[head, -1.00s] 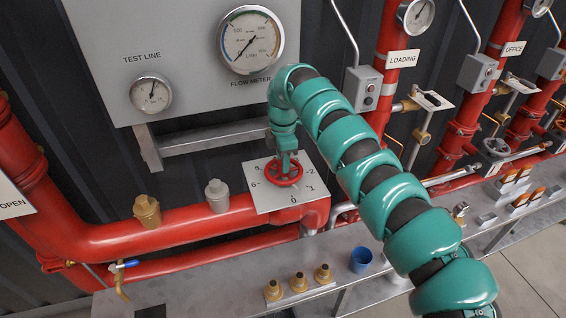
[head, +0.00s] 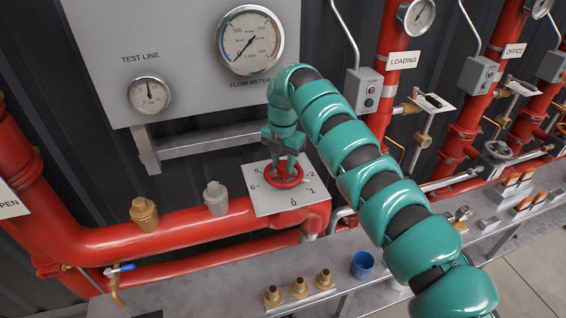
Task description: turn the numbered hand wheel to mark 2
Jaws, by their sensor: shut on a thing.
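The red hand wheel (head: 284,178) sits in the middle of a pale square plate (head: 262,203) above the red pipe. Marks 0, 1, 5 and 6 show around the wheel; 0 is at the near edge and 1 at the right. The fingertips are small and partly hidden by the wheel's rim. I cannot tell which mark the wheel stands at.
A test line panel (head: 110,50) with a flow meter (head: 250,40) and a small gauge (head: 149,93) stands behind. Brass and grey caps rise from the red pipe (head: 110,243) at left. A blue cup (head: 362,264) and brass fittings (head: 299,287) are on the bench in front.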

